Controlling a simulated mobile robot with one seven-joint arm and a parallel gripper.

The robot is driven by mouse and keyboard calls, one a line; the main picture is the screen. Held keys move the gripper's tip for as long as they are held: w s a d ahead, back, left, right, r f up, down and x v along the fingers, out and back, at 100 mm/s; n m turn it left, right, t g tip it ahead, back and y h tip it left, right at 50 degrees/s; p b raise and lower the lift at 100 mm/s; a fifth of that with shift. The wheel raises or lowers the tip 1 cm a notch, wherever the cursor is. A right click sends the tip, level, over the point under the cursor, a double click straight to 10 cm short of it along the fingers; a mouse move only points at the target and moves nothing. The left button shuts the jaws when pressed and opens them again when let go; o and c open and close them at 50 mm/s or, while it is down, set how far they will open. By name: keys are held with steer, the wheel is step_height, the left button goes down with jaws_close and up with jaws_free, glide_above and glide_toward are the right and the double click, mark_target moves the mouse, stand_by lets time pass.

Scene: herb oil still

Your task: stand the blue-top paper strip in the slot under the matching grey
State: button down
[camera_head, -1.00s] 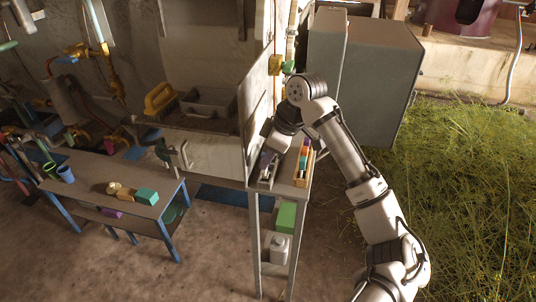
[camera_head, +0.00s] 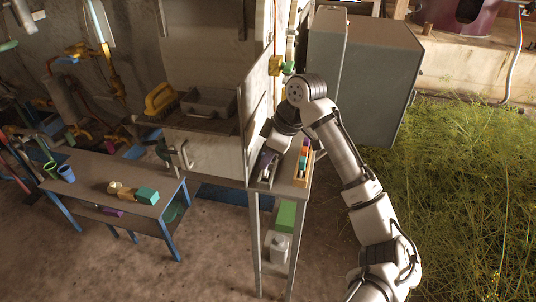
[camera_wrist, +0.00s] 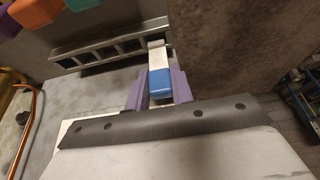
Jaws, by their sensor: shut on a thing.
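The blue-top paper strip (camera_wrist: 160,82) is between the two purple fingers of my gripper (camera_wrist: 158,88), which is shut on it. Its white part runs away from the fingers toward the right end of a metal rack (camera_wrist: 85,58) with several square openings. The strip's far end overlaps the rack's right end in the wrist view; I cannot tell whether it is inside a slot. In the head view my gripper (camera_head: 269,160) is low over the rack (camera_head: 263,180) on the narrow shelf. The grey patches cannot be made out clearly.
A wooden tray (camera_head: 302,178) with coloured blocks stands right of the rack, close by. A pale cabinet wall (camera_head: 215,155) rises to the left. The shelf top is narrow. A blue-legged table (camera_head: 110,180) stands farther left.

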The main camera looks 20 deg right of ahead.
steer(key=shift+f, duration=0.15)
steer(key=shift+f+b, duration=0.85)
steer(key=shift+f, duration=0.4)
steer(key=c, duration=1.1)
jaws_free()
steer(key=shift+c, duration=0.2)
steer(key=v, duration=1.4)
steer(key=shift+s+f, duration=0.1)
steer(key=shift+f, duration=0.05)
